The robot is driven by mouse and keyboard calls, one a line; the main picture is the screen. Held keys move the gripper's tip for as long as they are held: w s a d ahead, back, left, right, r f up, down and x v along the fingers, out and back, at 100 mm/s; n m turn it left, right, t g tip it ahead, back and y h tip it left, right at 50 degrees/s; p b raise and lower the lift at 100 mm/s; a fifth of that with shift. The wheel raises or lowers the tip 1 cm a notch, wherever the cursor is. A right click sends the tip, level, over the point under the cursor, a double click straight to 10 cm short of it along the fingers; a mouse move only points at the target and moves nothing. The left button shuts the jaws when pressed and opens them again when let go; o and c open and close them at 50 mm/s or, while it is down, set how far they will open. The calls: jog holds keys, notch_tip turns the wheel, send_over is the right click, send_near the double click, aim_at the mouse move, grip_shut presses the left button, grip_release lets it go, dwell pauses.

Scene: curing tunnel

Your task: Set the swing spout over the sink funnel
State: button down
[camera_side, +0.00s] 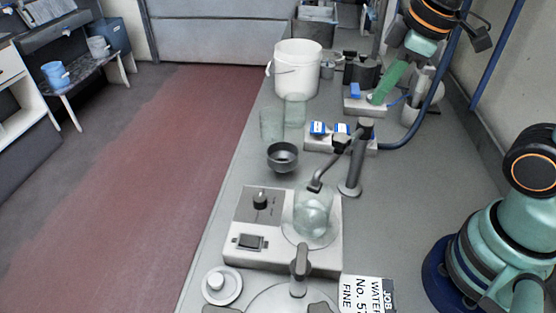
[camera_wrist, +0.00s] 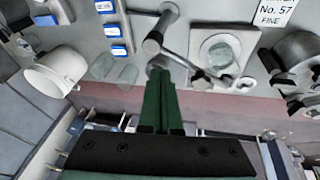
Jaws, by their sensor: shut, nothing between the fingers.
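The swing spout is a grey bent arm (camera_side: 327,168) on an upright grey post (camera_side: 352,172). Its tip hangs over a clear glass vessel (camera_side: 312,218) on the white hotplate unit (camera_side: 240,252). The spout (camera_wrist: 192,69) also shows in the wrist view, reaching right toward the glass. The sink funnel, a dark round cup (camera_side: 282,158), stands left of the post, apart from the spout tip. In the wrist view it is mostly hidden behind my fingertips. My gripper (camera_side: 378,99) has green fingers, shut and empty, beyond the post; they show in the wrist view (camera_wrist: 157,72).
Two clear glass cylinders (camera_side: 271,124) stand behind the funnel, near a white bucket (camera_side: 297,70). A block with blue labels (camera_side: 318,128) lies behind the post. A lidded round vessel (camera_side: 265,302) and a paper label (camera_side: 366,293) are in front. The bench right of the post is clear.

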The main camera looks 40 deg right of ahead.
jog(key=a+n+g, duration=0.1)
jog(key=a+n, duration=0.1)
jog(key=n, duration=0.3)
notch_tip(320, 180, up, 4)
jog(key=n+g+h, duration=0.1)
jog(key=n+g, duration=0.5)
jog(key=n, duration=1.9)
send_over(345, 148)
jog(key=s, duration=0.1)
jog(key=s+d+x, duration=0.1)
jog(key=x, duration=0.9)
jog(key=shift+n+h, duration=0.3)
jog(key=shift+w+a+r, duration=0.1)
jog(key=shift+w+a, duration=0.15)
jog(key=shift+w, duration=0.75)
jog(key=shift+w+a+r, duration=0.1)
jog(key=shift+w+a, duration=0.15)
jog(key=shift+w, duration=0.8)
